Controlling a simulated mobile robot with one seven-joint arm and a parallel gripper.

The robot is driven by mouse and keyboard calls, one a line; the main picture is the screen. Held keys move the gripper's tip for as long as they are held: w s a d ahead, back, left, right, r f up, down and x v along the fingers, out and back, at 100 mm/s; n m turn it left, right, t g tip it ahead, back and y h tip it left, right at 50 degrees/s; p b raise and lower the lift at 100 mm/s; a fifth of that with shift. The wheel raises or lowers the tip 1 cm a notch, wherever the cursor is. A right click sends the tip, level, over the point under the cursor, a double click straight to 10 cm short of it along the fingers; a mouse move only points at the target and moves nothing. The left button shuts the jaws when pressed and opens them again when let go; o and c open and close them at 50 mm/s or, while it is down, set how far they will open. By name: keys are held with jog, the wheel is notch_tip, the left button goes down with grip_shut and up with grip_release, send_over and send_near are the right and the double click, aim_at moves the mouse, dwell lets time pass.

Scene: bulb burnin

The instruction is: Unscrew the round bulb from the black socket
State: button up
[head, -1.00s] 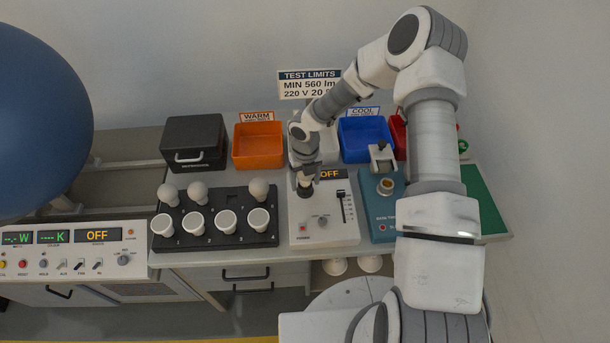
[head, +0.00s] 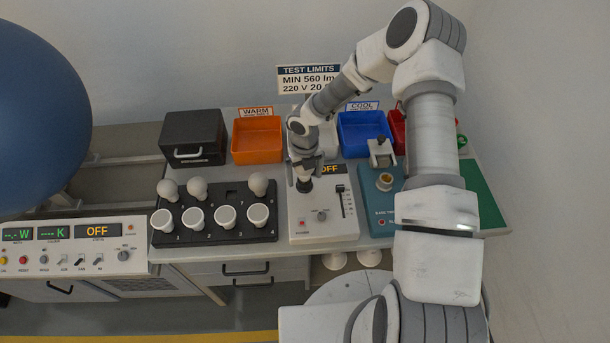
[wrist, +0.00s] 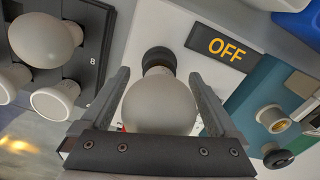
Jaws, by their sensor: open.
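The round bulb (wrist: 162,102) is frosted white and sits in the black socket (wrist: 158,58) on the white test unit. In the wrist view the bulb is between the two open fingers of my gripper (wrist: 165,95), with a gap visible on each side. In the head view my gripper (head: 304,180) points down over the black socket (head: 305,186), and hides most of the bulb there.
A black rack (head: 240,233) with several white bulbs stands to the left. The test unit's display (head: 329,169) reads OFF. A teal unit (head: 378,225) with a brass socket (head: 385,178) stands to the right. Orange (head: 257,155) and blue (head: 362,150) bins are behind.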

jog(key=m+b, duration=0.1)
jog(key=m, duration=0.2)
jog(key=m+b, duration=0.1)
jog(key=m, duration=0.1)
jog(key=shift+a+f+m, duration=0.1)
jog(key=shift+f+m, duration=0.1)
jog(key=shift+m, duration=0.2)
jog(key=m+b, duration=0.3)
jog(key=m, duration=0.2)
jog(key=shift+m, duration=0.3)
jog(key=m+b, duration=0.2)
jog(key=m, duration=0.4)
jog(key=shift+b, duration=0.35)
jog(key=m+b, duration=0.1)
jog(key=m, duration=0.1)
jog(key=shift+a+m, duration=0.1)
jog(key=shift+m, duration=0.2)
jog(key=shift+r+m, duration=0.2)
jog(key=shift+m, duration=0.5)
jog(key=shift+c, duration=0.2)
